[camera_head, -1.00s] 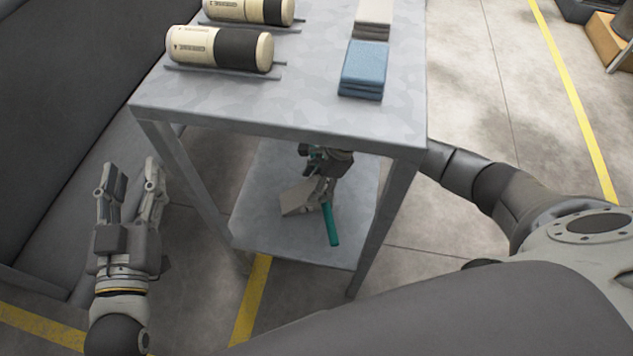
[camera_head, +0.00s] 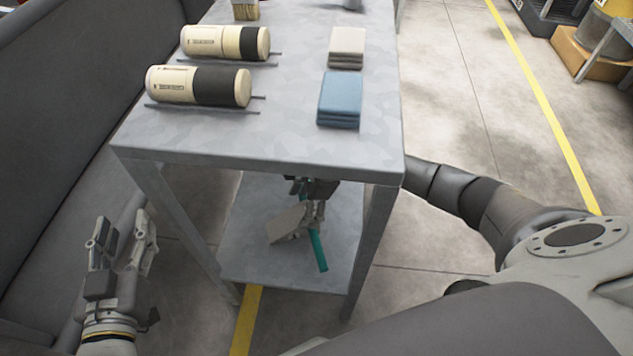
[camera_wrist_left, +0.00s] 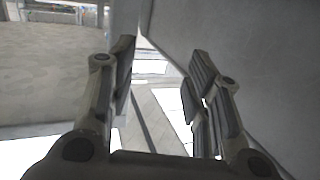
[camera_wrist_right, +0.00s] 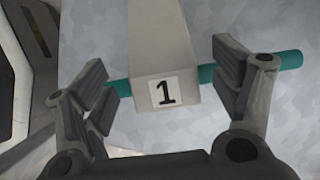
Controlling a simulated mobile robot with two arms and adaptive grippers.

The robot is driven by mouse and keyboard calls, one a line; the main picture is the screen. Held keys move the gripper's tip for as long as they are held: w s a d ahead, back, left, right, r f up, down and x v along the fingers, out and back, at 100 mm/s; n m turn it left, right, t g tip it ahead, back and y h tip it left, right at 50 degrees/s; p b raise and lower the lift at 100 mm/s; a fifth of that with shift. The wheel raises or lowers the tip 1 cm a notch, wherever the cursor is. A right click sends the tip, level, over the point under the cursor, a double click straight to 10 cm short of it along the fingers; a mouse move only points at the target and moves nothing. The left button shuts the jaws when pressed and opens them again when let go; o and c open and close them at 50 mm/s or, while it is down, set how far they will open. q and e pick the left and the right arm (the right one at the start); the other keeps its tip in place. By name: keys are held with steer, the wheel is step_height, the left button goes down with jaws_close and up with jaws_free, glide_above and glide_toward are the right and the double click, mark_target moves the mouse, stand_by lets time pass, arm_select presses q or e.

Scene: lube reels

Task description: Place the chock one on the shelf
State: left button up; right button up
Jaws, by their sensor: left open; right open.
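Chock one (camera_wrist_right: 160,55) is a grey block with a "1" label and a teal bar (camera_wrist_right: 290,61) running crosswise at it. In the head view the chock (camera_head: 288,224) appears to lie on the lower shelf (camera_head: 262,262) of the metal table, with the teal bar (camera_head: 319,252) pointing toward me. My right gripper (camera_wrist_right: 165,82) is open, with one finger on each side of the chock and apart from the block. In the head view the tabletop partly hides this gripper (camera_head: 312,205). My left gripper (camera_head: 121,232) is open and empty, left of the table.
The tabletop (camera_head: 250,145) holds labelled cylinders (camera_head: 222,86) on rails, blue cloths (camera_head: 339,98) and grey cloths (camera_head: 347,47). Table legs (camera_head: 372,245) flank the lower shelf. A large dark grey body (camera_head: 60,130) stands at left.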

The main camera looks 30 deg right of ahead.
steer(key=p+v, duration=0.2)
steer(key=v, duration=0.3)
arm_select(q)
steer(key=s+a+f+g+y+p, duration=0.2)
steer(key=s+a+f+g, duration=0.4)
steer(key=s+f+g, duration=0.6)
steer(key=s+f+y, duration=0.1)
steer(key=s+f, duration=0.1)
steer(key=s, duration=0.2)
steer(key=shift+a+f+n+g+y, duration=0.15)
steer(key=shift+f+n+g+y, duration=0.1)
steer(key=shift+n+g+y, duration=0.05)
arm_select(e)
steer(key=v, duration=0.5)
steer(key=shift+d+r, duration=0.15)
steer(key=shift+r, duration=0.1)
